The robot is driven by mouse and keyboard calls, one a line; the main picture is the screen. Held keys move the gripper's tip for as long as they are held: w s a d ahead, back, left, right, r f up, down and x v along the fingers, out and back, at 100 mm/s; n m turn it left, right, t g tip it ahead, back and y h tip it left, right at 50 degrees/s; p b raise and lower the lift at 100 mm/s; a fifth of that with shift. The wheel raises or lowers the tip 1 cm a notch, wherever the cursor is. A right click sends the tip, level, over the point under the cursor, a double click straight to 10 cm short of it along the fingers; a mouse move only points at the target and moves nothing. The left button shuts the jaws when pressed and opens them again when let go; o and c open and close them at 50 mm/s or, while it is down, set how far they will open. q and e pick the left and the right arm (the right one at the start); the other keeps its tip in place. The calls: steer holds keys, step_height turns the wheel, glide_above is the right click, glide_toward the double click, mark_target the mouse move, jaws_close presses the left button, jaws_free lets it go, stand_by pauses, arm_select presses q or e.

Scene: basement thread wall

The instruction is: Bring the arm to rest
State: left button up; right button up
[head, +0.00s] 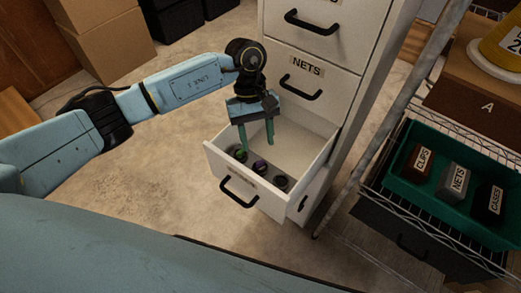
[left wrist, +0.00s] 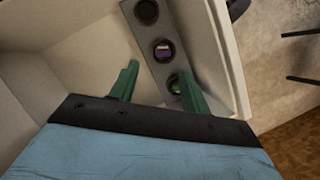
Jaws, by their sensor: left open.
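My left gripper (head: 257,136) hangs with its fingers pointing down over the open bottom drawer (head: 305,150) of a white cabinet. Its two green fingers are apart, and I see nothing held between them. In the left wrist view the fingers (left wrist: 160,88) show above the drawer's inside. A grey strip with several round slots lies along the drawer's front. One slot holds a green-topped spool (left wrist: 176,84) close to a finger, and another holds a purple one (left wrist: 163,50). Whether the finger touches the green spool I cannot tell. My right gripper does not show.
The white cabinet (head: 335,50) has a shut drawer labelled NETS above the open one. A wire rack on the right holds a green tray (head: 405,185) with labelled boxes. Cardboard boxes (head: 100,40) stand at the back left. The floor (head: 160,180) left of the drawer is clear.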

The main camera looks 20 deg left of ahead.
arm_select(q)
steer(key=v, duration=0.8)
steer(key=shift+d+r+p, duration=0.25)
steer(key=shift+r+p, duration=0.05)
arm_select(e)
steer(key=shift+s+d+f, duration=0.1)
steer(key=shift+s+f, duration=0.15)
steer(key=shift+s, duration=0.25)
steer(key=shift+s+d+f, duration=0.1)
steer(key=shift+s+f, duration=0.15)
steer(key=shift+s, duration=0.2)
